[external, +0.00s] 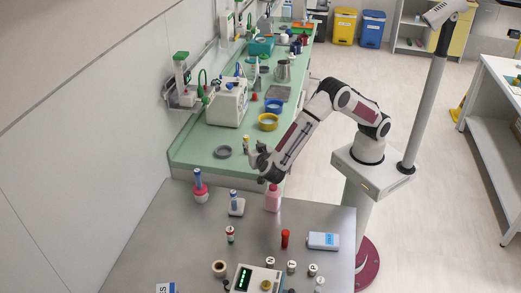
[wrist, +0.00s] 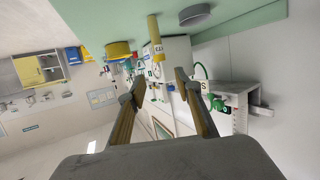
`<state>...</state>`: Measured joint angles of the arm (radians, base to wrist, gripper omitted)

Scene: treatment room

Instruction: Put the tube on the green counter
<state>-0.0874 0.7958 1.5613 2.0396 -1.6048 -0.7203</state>
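A tube with a yellow part and a white label (external: 246,144) stands on the green counter (external: 196,150) near its front end. The wrist view is upside down; there the tube (wrist: 155,45) reaches away from the counter (wrist: 90,15) at the top and appears upright on it. My gripper (external: 256,158) is just to the right of the tube in the external view. In the wrist view my gripper (wrist: 160,85) is open, its fingers wide apart with nothing between them. The tube shows beyond the fingertips and appears apart from them.
A grey dish (external: 223,152) and a yellow bowl (external: 268,122) flank the tube. A white machine (external: 227,102) stands farther back. The steel table (external: 165,228) in front carries a pink bottle (external: 272,200), a red tube (external: 285,238), a red-white vial (external: 230,234) and blue-topped holders.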

